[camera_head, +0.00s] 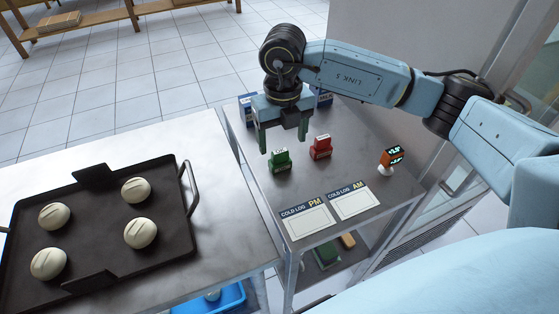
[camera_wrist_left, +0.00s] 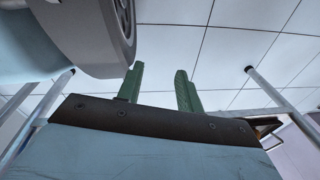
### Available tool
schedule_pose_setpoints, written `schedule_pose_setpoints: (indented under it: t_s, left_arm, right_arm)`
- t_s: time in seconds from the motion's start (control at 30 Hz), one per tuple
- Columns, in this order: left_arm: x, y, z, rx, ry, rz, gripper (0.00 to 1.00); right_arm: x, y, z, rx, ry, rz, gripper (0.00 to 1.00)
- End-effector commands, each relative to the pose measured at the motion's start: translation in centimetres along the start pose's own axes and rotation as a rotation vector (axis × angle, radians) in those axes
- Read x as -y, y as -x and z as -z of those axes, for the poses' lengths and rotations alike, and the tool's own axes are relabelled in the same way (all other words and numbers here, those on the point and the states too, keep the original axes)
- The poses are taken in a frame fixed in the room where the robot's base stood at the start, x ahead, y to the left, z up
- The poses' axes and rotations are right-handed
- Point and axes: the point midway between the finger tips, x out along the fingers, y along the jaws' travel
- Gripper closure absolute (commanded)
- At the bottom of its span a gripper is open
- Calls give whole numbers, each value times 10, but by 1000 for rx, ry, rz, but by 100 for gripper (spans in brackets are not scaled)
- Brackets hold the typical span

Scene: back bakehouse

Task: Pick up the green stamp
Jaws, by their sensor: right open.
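The green stamp (camera_head: 280,160) stands upright on the small metal side table, left of the red stamp (camera_head: 320,147). My right gripper (camera_head: 283,135) is open and empty, fingers pointing down, just above and behind the green stamp in the head view. It does not appear to touch either stamp, though the exact height gap is hard to judge. My left gripper (camera_wrist_left: 159,82) is open and empty in the left wrist view, with floor tiles behind its fingers. Neither stamp shows in that view.
Two cold log cards, PM (camera_head: 308,222) and AM (camera_head: 354,201), lie at the table's front. Blue boxes (camera_head: 247,106) are partly hidden behind the gripper. A black tray (camera_head: 85,237) with pale buns fills the left bench.

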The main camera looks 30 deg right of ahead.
Motion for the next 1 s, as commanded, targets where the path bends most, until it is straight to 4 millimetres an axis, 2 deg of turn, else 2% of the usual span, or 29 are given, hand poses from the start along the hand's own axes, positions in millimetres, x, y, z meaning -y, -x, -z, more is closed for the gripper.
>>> schedule_pose_setpoints:
  t_s: [0.17,0.4,0.5,0.77,0.83,1.0]
  left_arm:
    - [1,0,6,-5,3,1,64]
    - [3,3,27,-18,12,5,64]
    - [4,5,32,-21,14,6,64]
    - [4,6,34,-21,15,6,64]
    - [4,6,34,-21,15,6,64]
    - [4,6,34,-21,15,6,64]
  right_arm:
    - [-1,-12,0,-1,2,-1,27]
    - [-4,-48,-1,-3,1,0,27]
    - [-5,-57,-1,-1,1,-2,27]
    - [-4,-60,-2,0,2,-1,27]
    - [-5,-60,-2,0,2,-1,32]
    - [-5,-60,-2,0,2,-2,55]
